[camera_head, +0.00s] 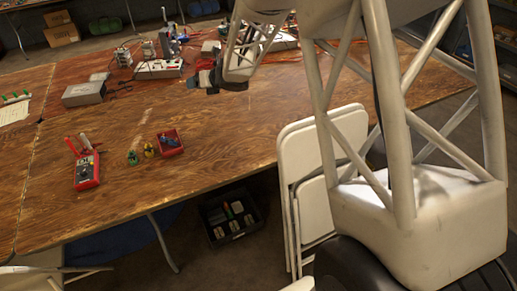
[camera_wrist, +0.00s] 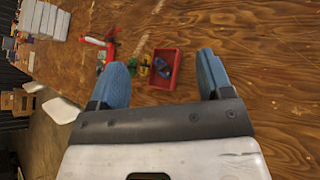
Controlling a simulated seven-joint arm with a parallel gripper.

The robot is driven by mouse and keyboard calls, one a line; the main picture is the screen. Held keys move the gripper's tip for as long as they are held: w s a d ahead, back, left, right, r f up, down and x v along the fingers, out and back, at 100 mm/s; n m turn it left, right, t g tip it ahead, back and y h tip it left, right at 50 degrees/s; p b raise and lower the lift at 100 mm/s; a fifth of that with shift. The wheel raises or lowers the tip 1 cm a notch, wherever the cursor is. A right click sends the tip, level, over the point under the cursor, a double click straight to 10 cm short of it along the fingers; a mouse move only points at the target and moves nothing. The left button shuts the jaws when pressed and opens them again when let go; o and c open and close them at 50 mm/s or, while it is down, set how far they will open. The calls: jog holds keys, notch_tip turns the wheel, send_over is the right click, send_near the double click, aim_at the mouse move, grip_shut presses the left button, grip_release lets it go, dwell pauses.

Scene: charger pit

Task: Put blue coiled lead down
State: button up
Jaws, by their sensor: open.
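The blue coiled lead (camera_wrist: 163,67) lies in a small red tray (camera_wrist: 176,74) on the wooden table. In the head view the lead (camera_head: 167,141) shows as a small blue shape inside the tray (camera_head: 178,150). My gripper (camera_wrist: 162,64) is open, with its two blue fingers spread wide and nothing between them. In the wrist view the tray appears beyond and between the fingertips. In the head view my gripper (camera_head: 203,82) is above the table, farther back and right of the tray, clear of the lead.
A yellow coil (camera_head: 149,150) and a green coil (camera_head: 132,158) lie left of the tray. A grey box (camera_head: 84,94) and power strips (camera_head: 158,69) stand at the back. The table right of the tray is clear.

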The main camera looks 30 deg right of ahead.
jog(key=s+d+r+m+g+h, duration=0.15)
jog(key=s+r+m+h, duration=0.25)
jog(key=s+r+m, duration=0.45)
jog(key=s+d+r+m+t+h, duration=0.1)
jog(key=s+d+r+m+h, duration=0.3)
jog(key=s+m, duration=0.75)
jog(key=s+a+m+g, duration=0.3)
jog(key=s+m, duration=0.5)
jog(key=s, duration=0.6)
jog(key=s+a+m+g+y, duration=0.1)
jog(key=s+a+m+g, duration=0.2)
jog(key=s+m, duration=0.6)
jog(key=s+g, duration=0.1)
jog(key=s, duration=0.5)
jog(key=shift+s+a+f, duration=0.2)
jog(key=shift+s+a, duration=0.05)
jog(key=shift+a, duration=0.1)
jog(key=shift+g, duration=0.25)
